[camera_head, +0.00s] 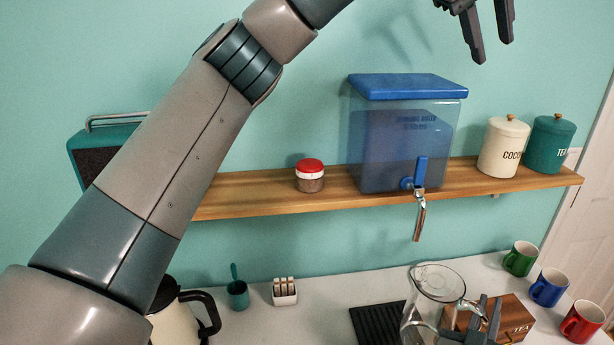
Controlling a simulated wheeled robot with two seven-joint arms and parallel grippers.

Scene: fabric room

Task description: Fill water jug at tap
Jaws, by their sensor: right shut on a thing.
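A clear glass jug (418,306) stands upright low in the picture, at the black ribbed mat; it looks empty. My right gripper (483,318) is at the jug's right side, shut on its handle. A blue-lidded water dispenser (400,150) stands on the wooden shelf. Its tap has a blue lever (421,170) and a metal spout (419,218) hanging below the shelf edge, above the jug. My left gripper (492,50) is open and empty, above and right of the dispenser. The jug's base is partly cut off by the picture's lower edge.
The wooden shelf (258,197) also holds a red-lidded jar (310,178), a cream cocoa tin (503,148) and a teal tea tin (550,146). A wooden tea box (512,312) and green, blue (549,288) and red mugs are right of the jug. My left arm covers the left side.

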